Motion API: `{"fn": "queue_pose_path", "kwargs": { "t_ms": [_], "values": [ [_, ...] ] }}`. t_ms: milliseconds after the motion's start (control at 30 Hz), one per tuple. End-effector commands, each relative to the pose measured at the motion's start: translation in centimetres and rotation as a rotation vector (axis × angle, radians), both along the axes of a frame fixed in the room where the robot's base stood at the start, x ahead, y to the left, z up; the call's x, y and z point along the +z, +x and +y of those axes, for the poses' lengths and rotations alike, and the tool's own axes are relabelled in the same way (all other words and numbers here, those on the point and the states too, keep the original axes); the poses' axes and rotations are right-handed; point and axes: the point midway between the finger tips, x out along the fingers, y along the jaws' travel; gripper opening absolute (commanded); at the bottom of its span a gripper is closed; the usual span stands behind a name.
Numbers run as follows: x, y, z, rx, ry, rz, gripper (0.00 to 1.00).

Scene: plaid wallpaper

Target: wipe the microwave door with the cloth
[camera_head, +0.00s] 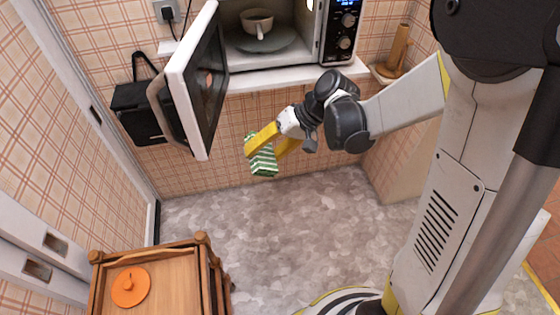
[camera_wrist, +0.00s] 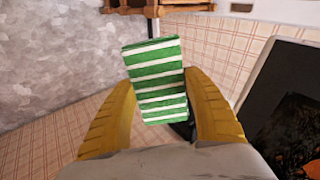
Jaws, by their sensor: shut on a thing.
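The microwave (camera_head: 312,30) stands on a shelf at the top of the head view, with its door (camera_head: 190,85) swung wide open toward the left. The door's dark inner face also shows at the right of the wrist view (camera_wrist: 285,100). A green and white striped cloth (camera_head: 262,158) is in my gripper (camera_head: 268,146), to the right of the door and apart from it. In the wrist view the cloth (camera_wrist: 157,80) sits between the two yellow fingers, which are shut on it. The door's outer face is mostly hidden.
A white cup (camera_head: 257,24) stands on the glass plate inside the microwave. The shelf (camera_head: 290,78) runs below it, with a wooden holder (camera_head: 396,55) at the right. A black bag (camera_head: 138,112) hangs left of the door. A wooden cart (camera_head: 170,285) stands lower left. The grey floor is clear.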

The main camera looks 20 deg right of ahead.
Motion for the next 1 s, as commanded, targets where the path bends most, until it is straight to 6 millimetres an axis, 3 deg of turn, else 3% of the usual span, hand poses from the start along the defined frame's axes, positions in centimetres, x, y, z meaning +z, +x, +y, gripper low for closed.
{"fn": "queue_pose_path", "kwargs": {
  "t_ms": [167, 300, 400, 500, 667, 1000],
  "values": [
    [5.8, 1.2, 1.6, 0.023, 0.377, -0.106, 0.34],
    [11.9, 1.9, 1.8, 0.022, 0.643, -0.18, 0.34],
    [15.3, 2.1, 1.3, 0.009, 0.752, -0.215, 0.34],
    [17.5, 2.2, 0.7, -0.004, 0.811, -0.237, 0.34],
    [18.9, 2.3, 0.6, -0.011, 0.844, -0.25, 0.34],
    [18.9, 3.3, 3.9, -0.009, 0.846, -0.249, 0.34]
  ]
}}
